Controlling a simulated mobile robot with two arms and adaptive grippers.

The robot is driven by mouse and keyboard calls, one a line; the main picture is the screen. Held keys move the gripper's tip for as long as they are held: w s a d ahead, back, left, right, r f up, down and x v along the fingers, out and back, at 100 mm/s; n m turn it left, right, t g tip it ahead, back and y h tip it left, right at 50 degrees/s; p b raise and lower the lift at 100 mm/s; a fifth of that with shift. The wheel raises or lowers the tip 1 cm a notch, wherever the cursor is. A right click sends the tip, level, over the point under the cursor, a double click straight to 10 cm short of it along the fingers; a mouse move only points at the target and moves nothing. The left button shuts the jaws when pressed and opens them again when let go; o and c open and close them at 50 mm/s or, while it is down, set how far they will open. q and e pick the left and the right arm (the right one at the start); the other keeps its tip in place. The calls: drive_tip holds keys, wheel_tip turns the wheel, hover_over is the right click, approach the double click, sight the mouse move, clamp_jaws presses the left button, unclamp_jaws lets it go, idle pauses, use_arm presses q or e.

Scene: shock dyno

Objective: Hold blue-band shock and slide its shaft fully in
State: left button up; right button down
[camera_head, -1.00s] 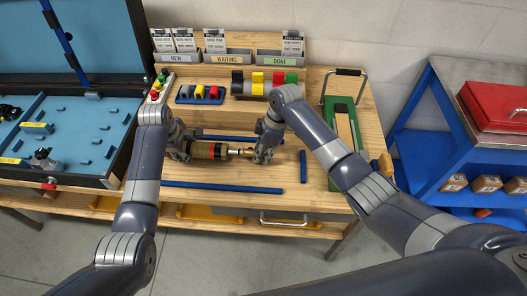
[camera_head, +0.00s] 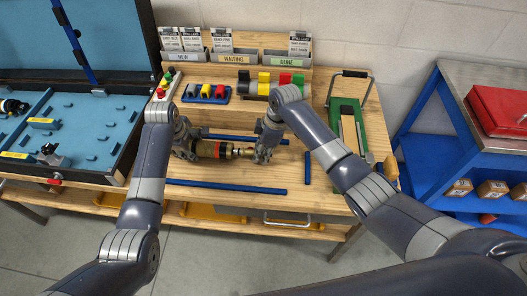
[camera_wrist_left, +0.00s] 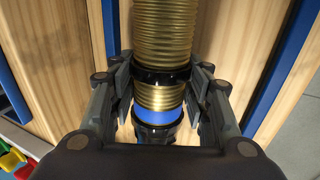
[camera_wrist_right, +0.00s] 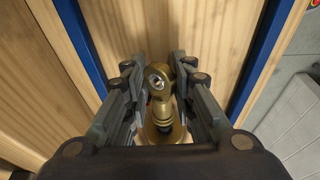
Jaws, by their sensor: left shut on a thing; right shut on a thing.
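The blue-band shock (camera_head: 213,149) lies level over the wooden bench, its shaft end (camera_head: 242,152) pointing right. In the left wrist view its gold coiled body (camera_wrist_left: 160,35), black collar and blue band (camera_wrist_left: 158,114) show between the fingers. My left gripper (camera_head: 190,148) is shut on the shock's body at its left end; its fingers also show in the left wrist view (camera_wrist_left: 160,90). My right gripper (camera_head: 259,150) is shut on the brass eye end (camera_wrist_right: 160,80) of the shaft. A short piece of shaft shows between body and right gripper; its exact length is hard to tell.
Blue rails (camera_head: 225,187) lie in front of and behind the shock, with a short one (camera_head: 308,167) to the right. A green fixture (camera_head: 347,130) stands at right, an open blue-lined case (camera_head: 75,125) at left. Colored blocks (camera_head: 264,78) and labelled bins (camera_head: 233,58) stand behind.

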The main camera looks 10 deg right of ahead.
sight(252, 151)
use_arm(q)
drive_tip(key=shift+d+r, duration=0.2)
drive_tip(key=shift+d, duration=0.2)
use_arm(e)
drive_tip(key=shift+w+a+r, duration=0.1)
drive_tip(key=shift+w+a, duration=0.1)
drive_tip(key=shift+a, duration=0.65)
drive_tip(key=shift+w+a+r, duration=0.1)
drive_tip(key=shift+w+a, duration=0.05)
drive_tip(key=shift+a, duration=0.65)
drive_tip(key=shift+f, duration=0.35)
use_arm(q)
drive_tip(key=shift+w+f, duration=0.1)
drive_tip(key=shift+f, duration=0.05)
idle(0.5)
use_arm(e)
drive_tip(key=shift+d+f, duration=0.1)
drive_tip(key=shift+f, duration=0.15)
idle(0.4)
use_arm(q)
drive_tip(key=shift+f, duration=0.2)
use_arm(e)
drive_tip(key=shift+s, duration=0.1)
idle(0.3)
